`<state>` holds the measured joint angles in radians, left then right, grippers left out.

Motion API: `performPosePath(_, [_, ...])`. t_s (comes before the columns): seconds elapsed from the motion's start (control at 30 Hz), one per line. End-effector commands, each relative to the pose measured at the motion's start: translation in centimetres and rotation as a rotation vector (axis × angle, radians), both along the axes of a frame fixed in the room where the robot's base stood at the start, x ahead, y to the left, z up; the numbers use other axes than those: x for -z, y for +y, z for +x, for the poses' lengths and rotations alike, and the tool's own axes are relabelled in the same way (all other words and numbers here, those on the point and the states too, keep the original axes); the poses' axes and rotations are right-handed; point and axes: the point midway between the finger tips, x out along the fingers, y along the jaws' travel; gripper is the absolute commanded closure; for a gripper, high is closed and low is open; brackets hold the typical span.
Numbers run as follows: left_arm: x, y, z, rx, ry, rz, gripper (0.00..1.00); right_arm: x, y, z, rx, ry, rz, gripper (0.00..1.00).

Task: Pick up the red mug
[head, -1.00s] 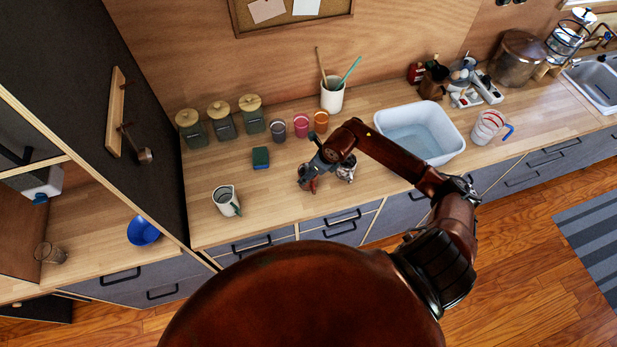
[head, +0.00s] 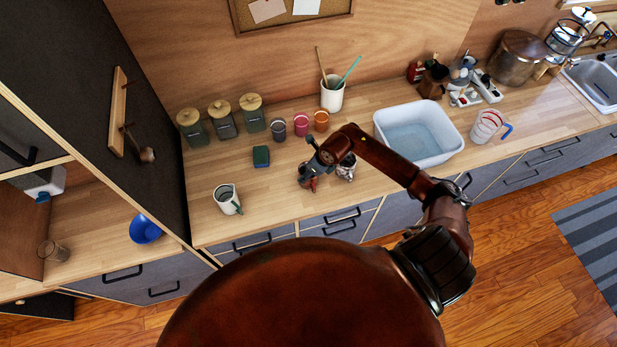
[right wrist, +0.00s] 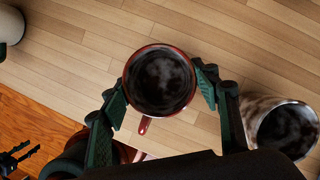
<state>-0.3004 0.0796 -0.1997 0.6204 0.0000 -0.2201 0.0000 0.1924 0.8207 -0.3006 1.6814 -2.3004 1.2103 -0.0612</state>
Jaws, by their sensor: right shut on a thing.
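The red mug (right wrist: 160,80) shows from above in the right wrist view, with a red rim, a dark inside and its handle toward the bottom of the picture. My right gripper (right wrist: 160,86) is shut on it, one green-padded finger on each side. In the head view my right gripper (head: 314,176) points down over the counter and mostly hides the mug. I cannot tell whether the mug touches the counter. My left gripper is in neither view.
A marbled mug (right wrist: 286,126) stands close beside the right finger; it also shows in the head view (head: 347,168). A white basin (head: 455,150) is to the right. A sponge (head: 261,157), small colored cups (head: 302,124) and a white mug (head: 227,200) are to the left.

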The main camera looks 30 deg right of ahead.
Motion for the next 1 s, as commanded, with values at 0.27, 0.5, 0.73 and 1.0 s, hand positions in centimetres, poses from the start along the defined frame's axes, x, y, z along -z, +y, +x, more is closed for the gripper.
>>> performPosePath(0.27, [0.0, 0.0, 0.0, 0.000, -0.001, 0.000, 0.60, 0.0, 0.0, 0.0, 0.000, 0.000, -0.001, 0.76])
performPosePath(0.5, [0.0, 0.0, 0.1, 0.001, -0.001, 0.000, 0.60, -0.1, 0.0, 0.1, 0.000, -0.001, 0.000, 0.78])
performPosePath(0.73, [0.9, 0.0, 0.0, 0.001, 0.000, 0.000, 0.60, -1.2, -0.1, 0.1, -0.002, -0.004, -0.002, 0.78])
performPosePath(1.0, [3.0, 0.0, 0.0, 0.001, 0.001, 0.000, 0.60, -6.4, -0.3, -3.0, -0.005, -0.004, -0.006, 0.78])
